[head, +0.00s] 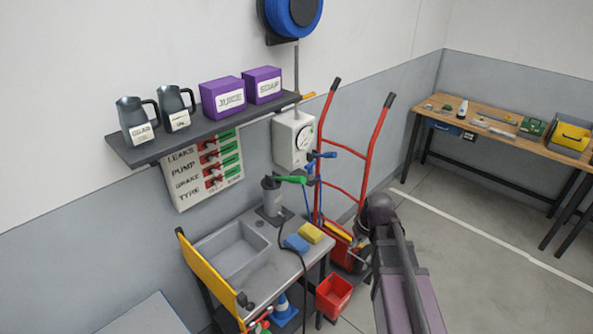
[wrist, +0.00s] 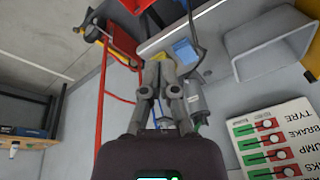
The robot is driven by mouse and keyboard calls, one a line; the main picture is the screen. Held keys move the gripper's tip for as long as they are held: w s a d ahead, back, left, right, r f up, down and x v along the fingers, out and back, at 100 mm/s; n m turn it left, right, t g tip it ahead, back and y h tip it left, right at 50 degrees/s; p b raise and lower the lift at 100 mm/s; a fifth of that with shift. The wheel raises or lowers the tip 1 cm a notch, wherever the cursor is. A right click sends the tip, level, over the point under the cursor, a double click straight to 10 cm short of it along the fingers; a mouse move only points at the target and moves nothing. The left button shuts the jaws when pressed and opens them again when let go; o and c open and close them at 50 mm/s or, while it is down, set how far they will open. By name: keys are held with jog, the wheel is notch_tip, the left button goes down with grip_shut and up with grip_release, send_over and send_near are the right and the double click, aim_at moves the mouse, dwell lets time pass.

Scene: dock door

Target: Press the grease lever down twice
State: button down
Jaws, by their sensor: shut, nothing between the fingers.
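A grey canister (head: 273,195) with a lever ending in a green grip (head: 292,180) stands at the back of the sink bench; I take this to be the grease lever. The lever looks roughly level and points right. In the wrist view the canister (wrist: 195,97) is just right of my gripper (wrist: 160,62), with a bit of green below it. My gripper's fingers are together and empty, apart from the lever. In the head view my arm reaches up at the right of the bench, and the fingertips cannot be made out.
A blue sponge (head: 296,243) and yellow sponge (head: 310,232) lie on the sink bench (head: 285,270). A red hand truck (head: 369,160) stands right of it. A wall box (head: 293,138) and shelf (head: 190,135) are above. A red bucket (head: 333,296) sits below the bench's right end.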

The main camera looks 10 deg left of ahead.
jog(key=w+a+r+n+t+y+p, duration=0.1)
jog(key=w+a+r, duration=0.3)
jog(key=w, duration=0.4)
jog(key=w+a+r+n+t+y+p, duration=0.2)
jog(key=w+a+r+n, duration=0.2)
jog(key=w+a, duration=0.3)
jog(key=w+a+r+n+t+y+p, duration=0.1)
jog(key=w+a+r+n+y+p, duration=0.1)
jog(key=w+a, duration=0.4)
jog(key=w+r+n, duration=0.1)
jog(key=w+r, duration=0.1)
jog(key=w, duration=0.2)
jog(key=shift+r+t, duration=0.3)
jog(key=shift+r, duration=0.05)
jog(key=shift+a+f, duration=0.15)
jog(key=b, duration=0.6)
send_over(295, 178)
jog(key=a, duration=0.1)
jog(key=f, duration=0.6)
jog(key=shift+w+a+f, duration=0.1)
jog(key=shift+w+a, duration=0.05)
jog(key=shift+w, duration=0.05)
jog(key=shift+f+b, duration=0.3)
jog(key=shift+f, duration=0.05)
jog(key=shift+s+d+f+b, duration=0.15)
jog(key=shift+d+f+b, duration=0.25)
jog(key=shift+f+b, duration=0.3)
jog(key=shift+s+d+f+b, duration=0.1)
jog(key=shift+d+f+b, duration=0.3)
jog(key=shift+f+b, duration=0.25)
